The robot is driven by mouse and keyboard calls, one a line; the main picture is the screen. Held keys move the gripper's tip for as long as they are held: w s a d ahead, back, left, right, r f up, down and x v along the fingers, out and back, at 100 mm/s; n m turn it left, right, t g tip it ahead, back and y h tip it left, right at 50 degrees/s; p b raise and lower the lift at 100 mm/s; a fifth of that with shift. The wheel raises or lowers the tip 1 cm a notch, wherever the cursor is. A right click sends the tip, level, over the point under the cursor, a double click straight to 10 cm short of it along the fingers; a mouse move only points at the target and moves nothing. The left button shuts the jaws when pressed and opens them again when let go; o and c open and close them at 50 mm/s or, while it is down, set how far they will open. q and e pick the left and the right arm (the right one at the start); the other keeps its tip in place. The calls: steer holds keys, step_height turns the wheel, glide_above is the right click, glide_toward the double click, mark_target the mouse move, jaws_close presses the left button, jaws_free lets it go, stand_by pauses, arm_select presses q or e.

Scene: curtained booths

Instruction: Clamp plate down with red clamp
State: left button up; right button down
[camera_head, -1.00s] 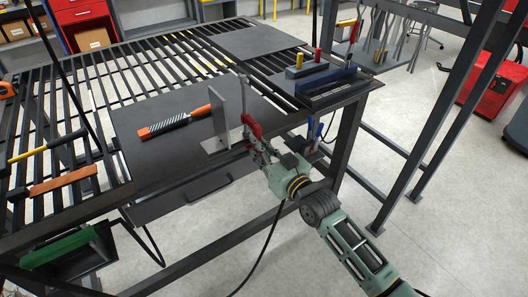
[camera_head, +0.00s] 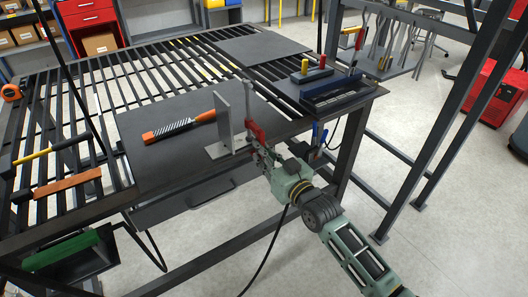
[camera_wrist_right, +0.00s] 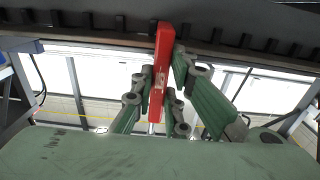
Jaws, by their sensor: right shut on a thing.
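A grey upright plate with a flat foot (camera_head: 223,118) stands near the front edge of the dark table top (camera_head: 160,165). The red clamp (camera_head: 257,133) is at that edge, just right of the plate; its grey bar rises beside the plate. I cannot tell whether its jaws touch the plate. My right gripper (camera_head: 267,156) is shut on the clamp, below and in front of the edge. In the right wrist view, the clamp's red handle (camera_wrist_right: 161,66) is between the gripper's fingers (camera_wrist_right: 160,88), reaching up to the table's underside. My left gripper is not in view.
A blue rack (camera_head: 330,87) with colored handles is at the right. An orange-handled tool (camera_head: 68,184) and a hammer (camera_head: 50,148) lie on slats at the left. Steel posts (camera_head: 445,120) stand to the right.

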steer(key=shift+r, duration=0.2)
